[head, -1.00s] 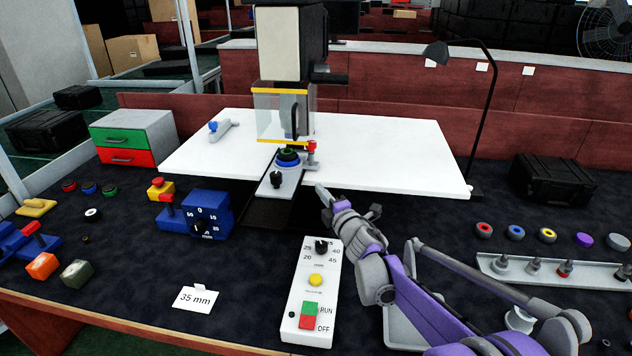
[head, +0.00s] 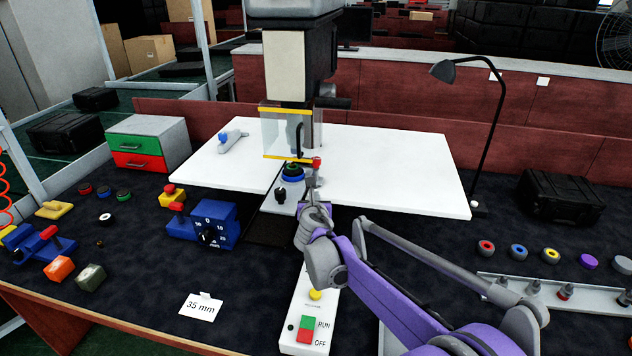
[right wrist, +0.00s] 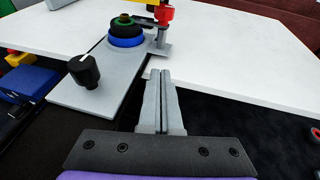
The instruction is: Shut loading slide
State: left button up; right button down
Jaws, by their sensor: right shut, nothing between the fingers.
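The loading slide (head: 286,208) is a grey plate in front of the press, with its near part extending out over the white table's front edge. It carries a black knob (right wrist: 84,70) and a blue ring with a green and black disc (right wrist: 126,34). A red-topped clamp (right wrist: 163,18) stands beside the rings. My right gripper (right wrist: 162,78) is shut and empty. Its fingertips are beside the slide's right edge, near the clamp; I cannot tell if they touch. In the head view my right gripper (head: 312,180) partly hides the slide's right side. My left gripper is out of view.
The press's clear guard with yellow edges (head: 288,157) is just behind the rings. A blue dial box (head: 210,226) stands to the left, and a white control box (head: 301,310) with RUN and OFF buttons is in front. A lamp (head: 483,130) stands at the right.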

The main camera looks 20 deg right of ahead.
send_near(319, 180)
jog(key=x, duration=0.3)
jog(key=a+p+x, duration=0.1)
jog(key=x, duration=0.1)
jog(key=shift+w+d+r, duration=0.15)
jog(key=shift+w+r, duration=0.15)
jog(key=shift+w, duration=0.2)
jog(key=w+d, duration=0.1)
jog(key=w, duration=0.1)
jog(key=w+d, duration=0.1)
jog(key=w, duration=0.1)
jog(key=shift+d, duration=0.35)
jog(key=shift+s+r, duration=0.15)
jog(key=shift+r, duration=0.1)
jog(key=shift+f, duration=0.1)
